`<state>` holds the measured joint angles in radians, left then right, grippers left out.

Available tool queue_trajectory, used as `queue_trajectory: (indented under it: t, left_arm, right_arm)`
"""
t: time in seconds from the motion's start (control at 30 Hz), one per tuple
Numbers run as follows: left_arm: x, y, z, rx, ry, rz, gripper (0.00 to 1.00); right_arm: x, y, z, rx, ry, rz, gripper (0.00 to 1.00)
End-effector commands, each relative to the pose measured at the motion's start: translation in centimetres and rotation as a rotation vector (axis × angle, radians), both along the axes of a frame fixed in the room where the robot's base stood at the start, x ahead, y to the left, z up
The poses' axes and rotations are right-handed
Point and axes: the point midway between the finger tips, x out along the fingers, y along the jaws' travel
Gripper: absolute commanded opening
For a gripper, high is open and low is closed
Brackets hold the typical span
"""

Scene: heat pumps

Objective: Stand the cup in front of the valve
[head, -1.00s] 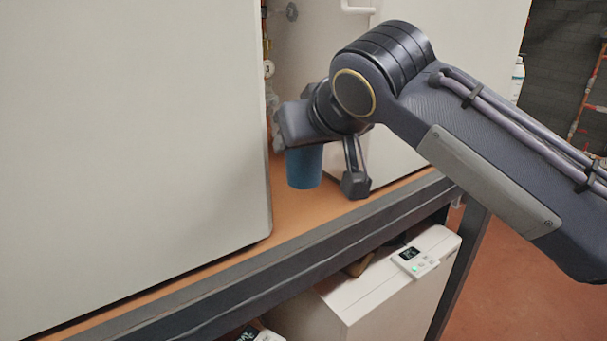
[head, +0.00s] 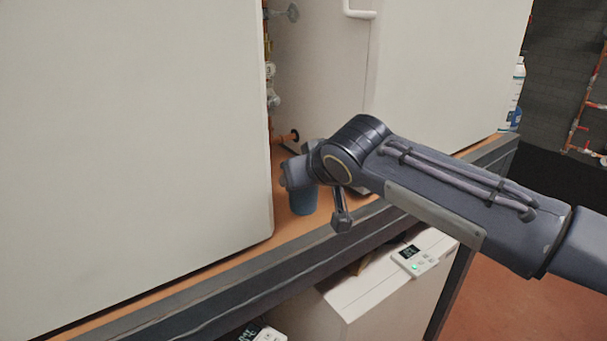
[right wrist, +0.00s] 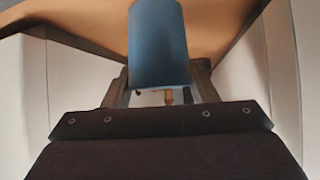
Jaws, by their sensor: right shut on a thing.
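The blue cup (head: 303,199) is upright in the gap between the two white cabinets, at or just above the orange-brown shelf; I cannot tell if its base touches. My right gripper (head: 300,178) is shut on the cup, and its hand hides the cup's upper part in the head view. In the right wrist view the cup (right wrist: 158,45) sits between the two fingers (right wrist: 163,90). A valve with an orange pipe end (head: 290,136) shows behind the cup in the gap, with grey valve fittings (head: 272,85) above it. My left gripper is out of view.
A large white cabinet (head: 130,130) stands close to the left of the cup, another (head: 445,70) to the right. The shelf's dark front edge (head: 230,275) runs below. A white box with a small display (head: 413,258) sits under the shelf.

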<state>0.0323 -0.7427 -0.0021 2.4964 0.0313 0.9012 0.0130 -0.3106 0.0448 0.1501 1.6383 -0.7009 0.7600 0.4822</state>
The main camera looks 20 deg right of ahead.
Motion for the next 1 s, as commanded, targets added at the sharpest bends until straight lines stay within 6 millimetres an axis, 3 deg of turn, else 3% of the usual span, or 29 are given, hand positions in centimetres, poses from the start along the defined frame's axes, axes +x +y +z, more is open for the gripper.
queue_trajectory:
  t: [0.23,0.27,0.43,0.8,1.0]
  left_arm:
    - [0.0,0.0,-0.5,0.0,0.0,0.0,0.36]
    - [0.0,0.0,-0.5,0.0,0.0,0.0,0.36]
    - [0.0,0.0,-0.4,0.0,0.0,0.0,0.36]
    - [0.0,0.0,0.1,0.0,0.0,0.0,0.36]
    - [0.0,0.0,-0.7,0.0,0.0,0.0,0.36]
  right_arm:
    - [0.0,0.0,-0.4,0.0,0.0,0.0,0.3]
    - [0.0,0.0,-0.4,0.0,0.0,0.0,0.54]
    - [0.0,0.0,-0.3,-0.001,0.001,0.001,0.74]
    - [-0.1,0.0,0.3,-0.001,-0.001,0.001,0.74]
    - [-3.0,-0.4,2.3,0.002,-0.006,0.002,0.74]
